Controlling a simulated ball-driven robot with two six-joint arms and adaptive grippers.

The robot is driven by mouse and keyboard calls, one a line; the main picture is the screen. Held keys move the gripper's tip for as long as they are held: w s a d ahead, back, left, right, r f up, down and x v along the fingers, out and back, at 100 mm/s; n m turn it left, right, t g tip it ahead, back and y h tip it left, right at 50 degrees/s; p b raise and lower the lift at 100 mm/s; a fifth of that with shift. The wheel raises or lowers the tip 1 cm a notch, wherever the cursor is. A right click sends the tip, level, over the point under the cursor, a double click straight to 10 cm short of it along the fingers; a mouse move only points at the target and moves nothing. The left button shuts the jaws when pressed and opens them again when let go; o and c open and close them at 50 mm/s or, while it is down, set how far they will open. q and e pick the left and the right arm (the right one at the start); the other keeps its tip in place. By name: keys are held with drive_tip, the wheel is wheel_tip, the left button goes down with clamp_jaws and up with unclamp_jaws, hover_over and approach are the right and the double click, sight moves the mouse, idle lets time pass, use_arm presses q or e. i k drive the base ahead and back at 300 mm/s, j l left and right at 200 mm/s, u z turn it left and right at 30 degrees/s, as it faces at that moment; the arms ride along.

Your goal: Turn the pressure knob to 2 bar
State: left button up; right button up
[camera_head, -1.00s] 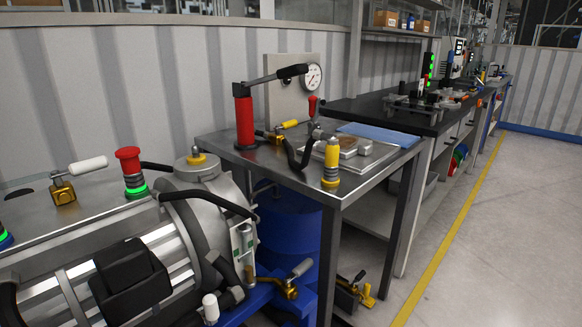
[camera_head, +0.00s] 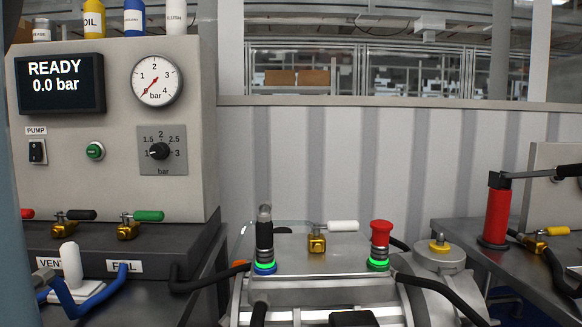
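The pressure knob (camera_head: 160,151) is a small black knob on a grey square plate (camera_head: 163,168) marked 1, 1.5, 2, 2.5, 3 and "bar". Its pointer appears to face left, near the 1, but it is small. The plate is on the front of a beige control panel (camera_head: 200,120) at the left. Above the knob, a round white gauge (camera_head: 157,80) has its red needle at the lower left, near 0. The display (camera_head: 60,84) reads "READY 0.0 bar". Neither of my grippers is in view.
A pump switch (camera_head: 37,151) and green button (camera_head: 95,151) sit left of the knob. Valves with black (camera_head: 80,215) and green (camera_head: 148,216) handles stand below. A red cylinder (camera_head: 496,215) stands right.

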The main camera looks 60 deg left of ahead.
sight(160, 150)
drive_tip(key=u, duration=2.5)
drive_tip(key=j, duration=0.3)
drive_tip(key=i+j, duration=0.15)
drive_tip(key=j, duration=0.15)
